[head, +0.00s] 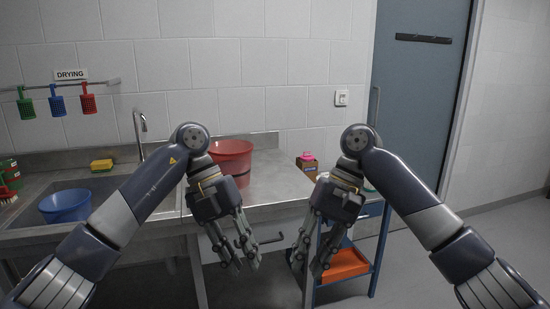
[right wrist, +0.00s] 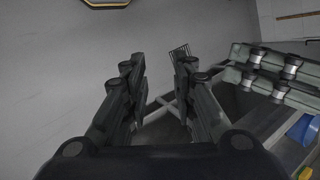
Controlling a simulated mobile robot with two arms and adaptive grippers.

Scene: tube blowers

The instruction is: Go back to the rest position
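My left gripper (head: 235,250) hangs pointing down in front of the steel counter in the head view. Its fingers are spread and nothing shows between them. My right gripper (head: 309,265) hangs pointing down in front of the blue-framed trolley in the head view. In the right wrist view my right gripper (right wrist: 160,85) has its fingers apart with an empty gap between them. The left gripper's fingers also show at the right of that view. Both grippers are apart from each other and touch nothing that I can see.
A red bucket (head: 232,158) stands on the steel counter (head: 275,180). A blue tub (head: 65,205) and a yellow sponge (head: 101,165) are at the sink on the left. A blue trolley with an orange tray (head: 345,264) stands behind my right gripper. Floor (head: 480,255) is clear at the right.

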